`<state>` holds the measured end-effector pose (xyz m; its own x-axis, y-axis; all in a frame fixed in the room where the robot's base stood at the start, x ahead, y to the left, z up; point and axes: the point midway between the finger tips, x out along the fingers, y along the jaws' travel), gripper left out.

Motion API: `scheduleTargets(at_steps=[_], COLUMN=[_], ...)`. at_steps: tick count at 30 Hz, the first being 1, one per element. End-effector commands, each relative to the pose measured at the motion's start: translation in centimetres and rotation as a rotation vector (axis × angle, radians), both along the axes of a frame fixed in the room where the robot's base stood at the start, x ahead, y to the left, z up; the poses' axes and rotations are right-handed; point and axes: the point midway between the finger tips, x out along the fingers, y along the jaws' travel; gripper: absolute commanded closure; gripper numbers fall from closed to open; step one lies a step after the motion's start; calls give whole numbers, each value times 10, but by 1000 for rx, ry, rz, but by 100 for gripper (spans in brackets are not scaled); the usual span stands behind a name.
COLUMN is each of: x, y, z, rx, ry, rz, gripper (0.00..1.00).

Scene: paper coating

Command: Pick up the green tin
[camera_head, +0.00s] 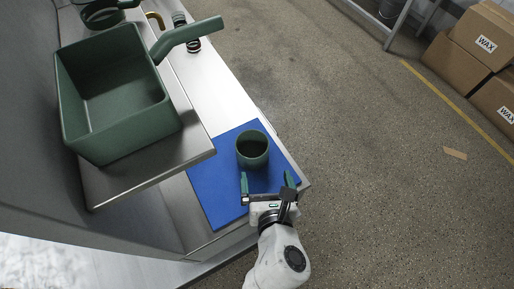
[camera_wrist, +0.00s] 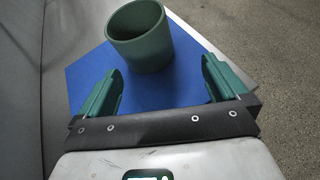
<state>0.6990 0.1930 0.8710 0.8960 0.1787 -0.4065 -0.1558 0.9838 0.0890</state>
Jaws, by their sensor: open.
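The green tin (camera_head: 252,160) is a round, open-topped cup shape, upright on the blue mat (camera_head: 211,194). In the wrist view the green tin (camera_wrist: 152,52) stands ahead of my gripper, roughly between the lines of the two fingers but beyond their tips. My gripper (camera_head: 267,178) is open and empty, with green fingers pointing toward the tin. In the wrist view my gripper (camera_wrist: 162,72) shows its fingers spread wide to either side. The tin's far side base is hidden.
A large green rectangular bin (camera_head: 92,125) with a handle stands on a raised metal shelf (camera_head: 150,170) left of the mat. Small items, including a striped cylinder (camera_head: 193,45), lie at the far end of the counter. Wax boxes (camera_head: 470,62) sit on the floor at right.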

Motion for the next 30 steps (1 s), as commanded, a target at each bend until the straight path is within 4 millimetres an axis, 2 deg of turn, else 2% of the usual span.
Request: scheduleTargets(at_steps=[3, 6, 12, 20, 27, 30], x=[-1, 9, 35, 53, 83, 91], y=[16, 21, 28, 31, 39, 41], z=[2, -2, -14, -20, -32, -35], rx=[-71, -86, -84, -83, -82, -82], ry=[-39, -49, -48, -46, -45, -45], rz=[73, 89, 87, 84, 84, 85], gripper=[0, 0, 0, 0, 0, 0])
